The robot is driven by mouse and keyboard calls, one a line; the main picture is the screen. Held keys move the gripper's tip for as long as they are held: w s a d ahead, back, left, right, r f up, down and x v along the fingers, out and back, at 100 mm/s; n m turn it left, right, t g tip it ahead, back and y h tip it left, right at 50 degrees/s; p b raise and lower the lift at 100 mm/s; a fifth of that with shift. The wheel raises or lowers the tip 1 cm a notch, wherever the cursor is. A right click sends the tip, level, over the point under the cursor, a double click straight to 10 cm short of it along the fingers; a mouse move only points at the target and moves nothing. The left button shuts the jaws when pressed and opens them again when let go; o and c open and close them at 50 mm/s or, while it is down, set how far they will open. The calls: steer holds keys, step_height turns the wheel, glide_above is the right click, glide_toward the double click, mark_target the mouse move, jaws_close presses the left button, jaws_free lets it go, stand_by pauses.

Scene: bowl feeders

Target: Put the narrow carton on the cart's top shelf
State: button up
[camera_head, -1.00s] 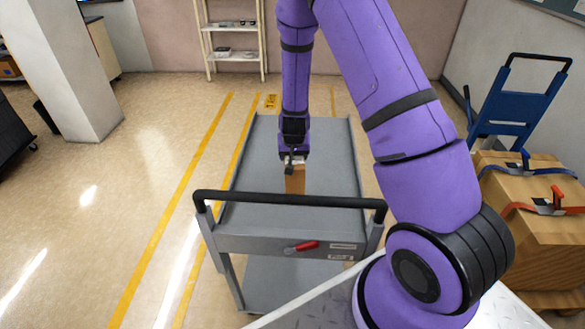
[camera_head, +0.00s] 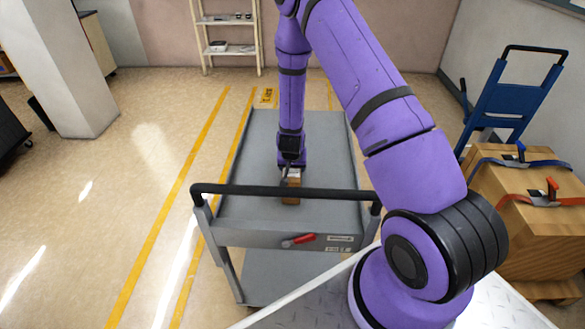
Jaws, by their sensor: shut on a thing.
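The narrow carton (camera_head: 291,188) is a small brown upright box over the near middle of the cart's grey top shelf (camera_head: 254,172). My gripper (camera_head: 291,172) comes down from above and is shut on the upper part of the carton. The fingers are small and partly hidden at this distance.
The cart's black handle (camera_head: 285,193) spans its near end. The rest of the top shelf is bare. At the right stand large strapped boxes (camera_head: 535,205) and a blue hand truck (camera_head: 515,100). A shelf rack (camera_head: 228,42) stands at the back.

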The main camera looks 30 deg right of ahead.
steer(key=shift+f, duration=0.5)
steer(key=o, duration=1.2)
steer(key=shift+f, duration=0.1)
steer(key=shift+o, duration=0.2)
